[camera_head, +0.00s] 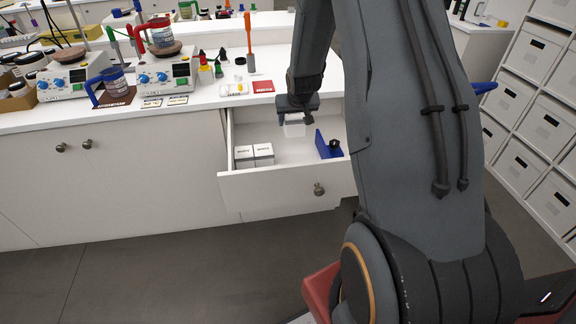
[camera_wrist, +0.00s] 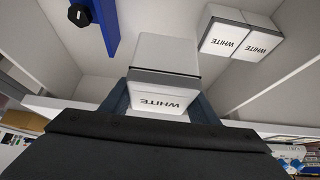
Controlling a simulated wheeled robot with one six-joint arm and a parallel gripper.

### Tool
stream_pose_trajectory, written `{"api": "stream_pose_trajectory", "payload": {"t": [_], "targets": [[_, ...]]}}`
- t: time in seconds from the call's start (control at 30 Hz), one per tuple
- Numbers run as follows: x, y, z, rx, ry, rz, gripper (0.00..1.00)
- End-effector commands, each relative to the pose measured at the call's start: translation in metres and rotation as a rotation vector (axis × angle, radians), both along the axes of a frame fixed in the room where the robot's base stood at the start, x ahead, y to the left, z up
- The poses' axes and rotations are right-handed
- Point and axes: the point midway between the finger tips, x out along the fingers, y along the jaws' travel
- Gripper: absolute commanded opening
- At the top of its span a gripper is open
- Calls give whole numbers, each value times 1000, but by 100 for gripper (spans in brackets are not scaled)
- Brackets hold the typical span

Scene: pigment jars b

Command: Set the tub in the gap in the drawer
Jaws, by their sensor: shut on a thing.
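My gripper (camera_head: 296,112) is shut on a white tub (camera_head: 294,131) with a dark band under its lid. In the wrist view the held tub (camera_wrist: 162,72) reads "WHITE" and sits between my two fingers. It hangs inside the outline of the open drawer (camera_head: 283,197) and appears to be above its floor. Two similar white tubs stand side by side at the drawer's left, a left one (camera_head: 243,157) and a right one (camera_head: 263,154). A blue divider (camera_head: 326,146) with a black knob stands at the drawer's right. Bare floor shows between the tubs and the divider.
A shelf of white boxes (camera_head: 533,55) stands at the right. My arm hides the drawer's right end.

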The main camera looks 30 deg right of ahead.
Motion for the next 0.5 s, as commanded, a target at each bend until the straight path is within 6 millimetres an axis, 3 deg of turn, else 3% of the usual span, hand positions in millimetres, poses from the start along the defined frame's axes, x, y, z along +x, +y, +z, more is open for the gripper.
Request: {"api": "stream_pose_trajectory", "payload": {"t": [0.03, 0.1, 0.37, 0.5], "targets": [[4, 1, -18, -1, 0, 1, 27], [5, 1, -28, -1, 0, 3, 27], [8, 4, -48, 0, -1, 6, 27], [7, 4, -69, 1, 2, 5, 27]]}}
